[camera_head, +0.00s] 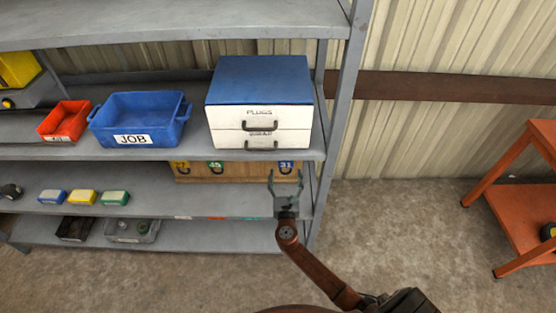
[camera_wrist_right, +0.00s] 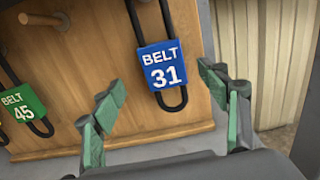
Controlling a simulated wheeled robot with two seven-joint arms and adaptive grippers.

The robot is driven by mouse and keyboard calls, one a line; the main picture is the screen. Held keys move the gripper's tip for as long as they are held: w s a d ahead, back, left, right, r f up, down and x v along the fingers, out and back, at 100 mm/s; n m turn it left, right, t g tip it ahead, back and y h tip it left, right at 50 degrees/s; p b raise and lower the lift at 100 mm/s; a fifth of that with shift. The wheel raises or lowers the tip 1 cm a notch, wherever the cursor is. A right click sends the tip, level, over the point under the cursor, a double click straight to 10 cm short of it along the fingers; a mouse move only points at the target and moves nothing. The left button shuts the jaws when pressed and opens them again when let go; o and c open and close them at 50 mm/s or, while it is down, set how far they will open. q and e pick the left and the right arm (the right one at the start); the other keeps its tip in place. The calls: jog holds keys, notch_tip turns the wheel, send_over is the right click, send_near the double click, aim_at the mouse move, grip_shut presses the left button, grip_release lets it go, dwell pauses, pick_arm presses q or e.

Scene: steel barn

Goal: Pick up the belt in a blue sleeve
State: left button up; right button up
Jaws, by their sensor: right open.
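The belt in a blue sleeve (camera_wrist_right: 164,73), marked "BELT 31", is a black loop hanging on the wooden board (camera_wrist_right: 110,90) in the right wrist view. In the head view its blue sleeve (camera_head: 286,166) shows at the right end of the board. My right gripper (camera_head: 285,182) is open and empty, just in front of the board and below the blue sleeve in the head view. In the right wrist view its green-padded fingers (camera_wrist_right: 165,98) stand apart on either side of the belt's lower end, not visibly touching it. My left gripper is not in view.
A belt in a green sleeve (camera_wrist_right: 22,104), marked 45, hangs left of the blue one. A drawer cabinet (camera_head: 260,128) stands on the shelf above. The rack's upright (camera_head: 350,75) is close on the right. A blue JOB bin (camera_head: 137,120) sits further left.

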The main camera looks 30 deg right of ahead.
jog(key=b+x, duration=0.1)
jog(key=x, duration=0.6)
jog(key=shift+d+b, duration=0.2)
jog(key=shift+b, duration=0.1)
jog(key=c, duration=1.3)
